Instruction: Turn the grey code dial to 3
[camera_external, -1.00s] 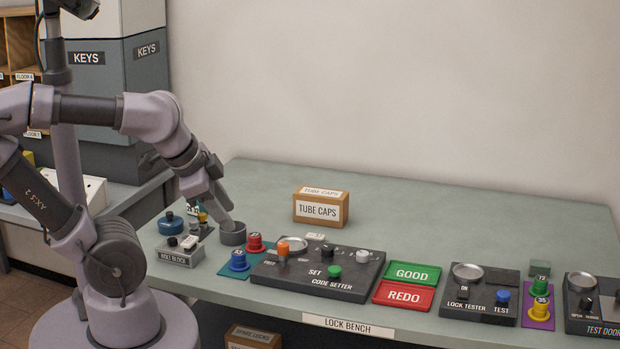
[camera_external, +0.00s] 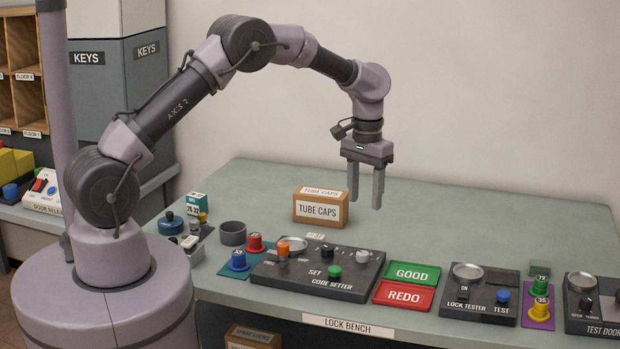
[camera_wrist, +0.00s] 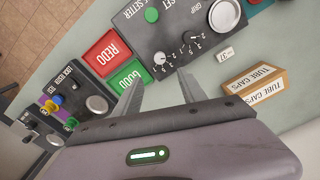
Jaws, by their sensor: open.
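The dark code setter (camera_external: 318,289) lies on the bench, with the grey code dial (camera_external: 362,256) at its right back. The dial also shows in the wrist view as a pale knob (camera_wrist: 160,58) with small marks around it; I cannot read its setting. A darker knob (camera_external: 327,251) is to its left. My gripper (camera_external: 365,203) is open and empty, fingers pointing down, apart from and above the dial's end of the code setter. In the wrist view my fingertips (camera_wrist: 160,82) are apart, with the dial just beyond them.
The code setter has a green button (camera_external: 334,271), an orange-topped part (camera_external: 283,248) and a silver dish (camera_wrist: 224,14). The GOOD tray (camera_external: 411,274) and REDO tray (camera_external: 403,295) are to its right. A TUBE CAPS box (camera_external: 320,210) stands behind. The bench at the back right is clear.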

